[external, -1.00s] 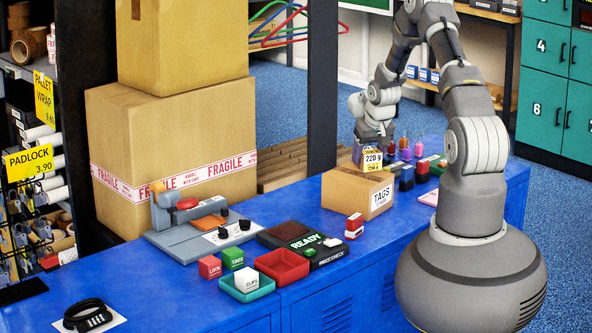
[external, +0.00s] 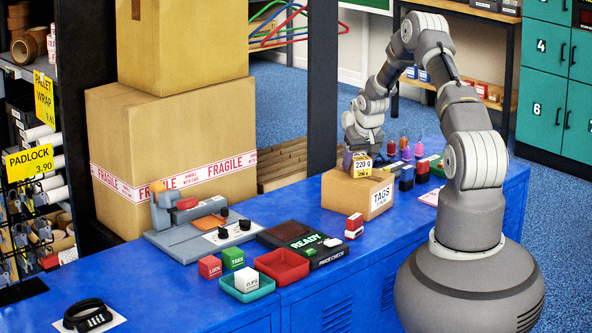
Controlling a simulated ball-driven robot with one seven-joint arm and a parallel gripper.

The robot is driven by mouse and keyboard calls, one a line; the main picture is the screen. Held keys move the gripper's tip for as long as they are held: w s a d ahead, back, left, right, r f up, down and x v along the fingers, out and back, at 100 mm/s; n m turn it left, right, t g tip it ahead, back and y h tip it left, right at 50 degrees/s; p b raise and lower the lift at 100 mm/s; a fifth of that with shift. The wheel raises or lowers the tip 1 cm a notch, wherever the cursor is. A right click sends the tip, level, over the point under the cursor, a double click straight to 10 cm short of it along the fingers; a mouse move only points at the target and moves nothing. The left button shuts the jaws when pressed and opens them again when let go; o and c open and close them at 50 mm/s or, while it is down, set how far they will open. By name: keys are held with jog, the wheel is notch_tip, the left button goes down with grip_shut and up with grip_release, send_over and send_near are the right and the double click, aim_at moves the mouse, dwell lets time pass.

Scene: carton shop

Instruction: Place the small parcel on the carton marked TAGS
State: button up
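The carton marked TAGS (external: 380,196) is a brown box on the blue counter, with its white label facing right. The small parcel (external: 361,168) is brown with a yellow and white "220 g" label. It is at the far left part of the carton's top; I cannot tell whether it touches the top or hangs just above it. My gripper (external: 360,153) points down from above and is shut on the parcel. Its fingertips are mostly hidden behind the label and the parcel.
Several small coloured bottles and boxes (external: 408,172) stand behind and right of the carton. A red and white stamp (external: 354,226) stands in front of it. A READY device (external: 303,241), a red tray (external: 282,268) and a large FRAGILE carton (external: 175,135) are to the left.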

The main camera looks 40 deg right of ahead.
jog(key=o, duration=0.4)
jog(key=shift+r, duration=0.15)
jog(key=p+v, duration=0.4)
jog(key=v, duration=0.8)
jog(key=w+a+r+n+t, duration=0.15)
jog(key=a+r, duration=0.35)
jog(key=r, duration=0.7)
jog(key=w+a+r+t+h, duration=0.1)
jog(key=a+r+t, duration=0.3)
jog(key=r, duration=0.9)
jog(key=w+a+r+n+t, duration=0.1)
jog(key=a+r, duration=0.5)
jog(key=r, duration=0.6)
jog(key=s+a+r+t+y, duration=0.1)
jog(key=s+a+r, duration=0.3)
jog(key=r, duration=0.4)
jog(key=s+a+r+n+t, duration=0.1)
jog(key=s+a+r+t, duration=0.1)
jog(key=s+a+r, duration=0.2)
jog(key=s+a+r+n+t+y, duration=0.1)
jog(key=s+a+r, duration=0.3)
jog(key=r, duration=0.9)
jog(key=shift+s+t+y, duration=0.3)
jog(key=shift+s+t, duration=0.15)
jog(key=shift+s, duration=1.35)
